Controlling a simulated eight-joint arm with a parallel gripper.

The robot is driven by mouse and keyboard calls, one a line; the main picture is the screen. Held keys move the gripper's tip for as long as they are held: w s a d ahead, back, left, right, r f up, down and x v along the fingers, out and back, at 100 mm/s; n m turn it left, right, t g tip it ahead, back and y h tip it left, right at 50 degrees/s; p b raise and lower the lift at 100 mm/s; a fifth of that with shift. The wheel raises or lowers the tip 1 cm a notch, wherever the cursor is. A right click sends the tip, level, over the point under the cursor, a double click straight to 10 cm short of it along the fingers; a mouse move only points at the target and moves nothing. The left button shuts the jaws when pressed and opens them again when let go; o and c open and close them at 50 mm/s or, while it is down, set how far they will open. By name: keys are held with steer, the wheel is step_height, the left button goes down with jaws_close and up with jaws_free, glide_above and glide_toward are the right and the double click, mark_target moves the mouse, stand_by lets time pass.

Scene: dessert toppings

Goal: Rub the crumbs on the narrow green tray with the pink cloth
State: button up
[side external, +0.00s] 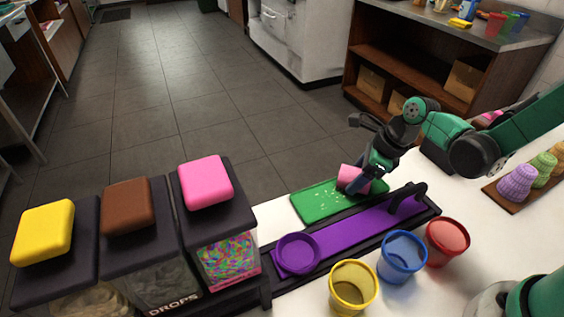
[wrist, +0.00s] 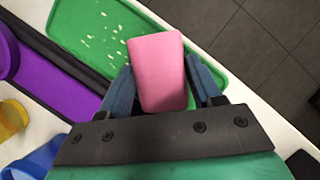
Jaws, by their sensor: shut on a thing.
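The narrow green tray (side external: 308,211) lies on the white counter along its far edge. Pale crumbs (side external: 326,208) are scattered on it; in the wrist view the crumbs (wrist: 95,32) show to the left of the cloth. My gripper (side external: 364,184) is over the right part of the tray, shut on the pink cloth (side external: 349,177). In the wrist view the pink cloth (wrist: 158,70) is a thick block between the two fingers of my gripper (wrist: 165,90). I cannot tell whether the cloth touches the tray.
A purple strip (side external: 345,235) with a dark frame and a purple bowl (side external: 297,253) runs beside the tray. Yellow (side external: 353,286), blue (side external: 402,257) and red (side external: 447,242) cups stand nearer. Topping dispensers (side external: 222,220) stand at the left. Floor lies beyond the tray.

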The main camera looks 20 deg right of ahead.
mark_target(309, 200)
steer(key=shift+d, duration=1.4)
steer(key=shift+a, duration=5.8)
step_height(309, 200, up, 8)
steer(key=shift+d, duration=0.15)
steer(key=shift+f, duration=0.1)
